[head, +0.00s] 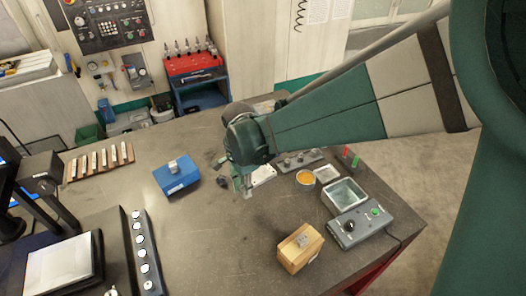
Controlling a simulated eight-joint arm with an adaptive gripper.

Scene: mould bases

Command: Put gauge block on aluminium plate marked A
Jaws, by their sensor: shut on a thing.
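My gripper (245,188) points down over the middle of the grey bench. It is shut on a small silvery block, which looks like the gauge block (248,194); the fingers hide part of it. A pale, flat metal plate (264,175) lies just right of the gripper, partly hidden by it. Another small light plate (327,174) lies farther right. I cannot read a letter A on either plate. Whether the held block touches the bench cannot be told.
A blue box (177,181) with a small metal block on top stands left of the gripper. A wooden box (300,256) bearing a metal block stands at front right. A grey control box (360,226), a clear-topped tray (345,193) and an orange-filled round dish (306,178) stand right.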

